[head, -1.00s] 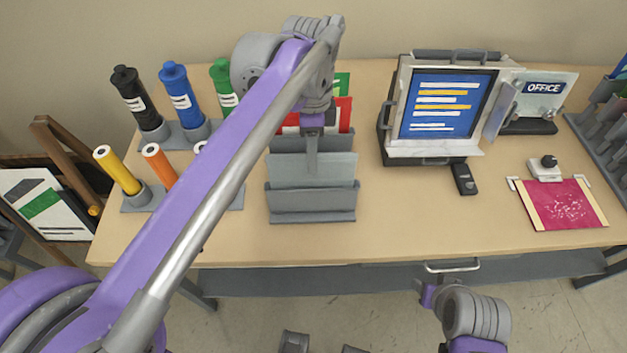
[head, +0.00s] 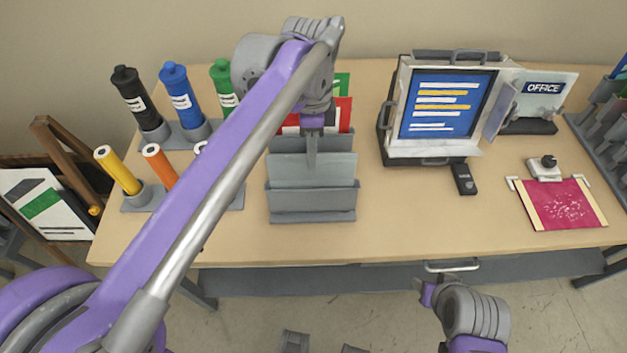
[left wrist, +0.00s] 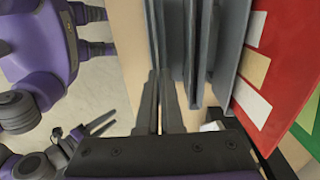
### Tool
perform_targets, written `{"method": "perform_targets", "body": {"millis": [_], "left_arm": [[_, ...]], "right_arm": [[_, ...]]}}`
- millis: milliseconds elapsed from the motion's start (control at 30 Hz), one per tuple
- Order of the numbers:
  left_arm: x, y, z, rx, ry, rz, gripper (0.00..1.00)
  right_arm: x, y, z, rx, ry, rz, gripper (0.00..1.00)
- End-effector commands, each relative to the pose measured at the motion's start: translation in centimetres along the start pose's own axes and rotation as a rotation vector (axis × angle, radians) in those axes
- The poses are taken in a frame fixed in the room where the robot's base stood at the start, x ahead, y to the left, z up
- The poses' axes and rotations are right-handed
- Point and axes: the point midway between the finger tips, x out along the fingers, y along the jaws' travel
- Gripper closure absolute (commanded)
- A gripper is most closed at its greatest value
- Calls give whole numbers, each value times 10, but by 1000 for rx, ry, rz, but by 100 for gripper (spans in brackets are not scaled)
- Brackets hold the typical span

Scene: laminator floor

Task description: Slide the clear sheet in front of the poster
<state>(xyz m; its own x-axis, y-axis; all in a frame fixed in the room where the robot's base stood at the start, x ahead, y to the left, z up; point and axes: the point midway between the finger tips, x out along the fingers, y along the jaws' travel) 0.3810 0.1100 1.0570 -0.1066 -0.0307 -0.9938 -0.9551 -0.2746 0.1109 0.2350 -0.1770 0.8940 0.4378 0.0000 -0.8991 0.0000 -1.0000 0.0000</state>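The clear sheet (head: 300,170) stands upright as a pale, see-through panel in a grey slotted rack (head: 312,205). My left gripper (head: 311,158) reaches down from above at the sheet's top edge. In the left wrist view its fingers (left wrist: 158,85) lie close together, with the thin upright sheet between them. The blue poster (head: 440,105) with white and yellow lines sits in a pale frame (head: 432,149) right of the rack; the frame's side flap (head: 498,108) stands swung out. My right gripper (left wrist: 102,122) shows in the left wrist view with its fingers spread, empty, off the table's front.
Red and green sheets (head: 338,112) stand behind in the rack. Coloured bottles (head: 181,95) stand left. A small black device (head: 464,179) lies before the frame. An OFFICE sign (head: 543,90) and a crimson sheet (head: 563,205) are at the right. Table between rack and frame is clear.

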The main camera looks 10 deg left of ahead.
Motion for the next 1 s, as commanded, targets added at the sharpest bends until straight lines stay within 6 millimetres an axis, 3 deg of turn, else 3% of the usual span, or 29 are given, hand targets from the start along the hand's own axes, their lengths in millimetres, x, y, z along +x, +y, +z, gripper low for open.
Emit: {"method": "perform_targets", "body": {"millis": [267, 1000], "left_arm": [[-10, 0, 0, 0, 0, 0, 100], [-77, 0, 0, 0, 1, -2, 100]], "right_arm": [[-6, 0, -5, 0, 4, 0, 50], [-49, 0, -46, 0, 38, 0, 50]]}}
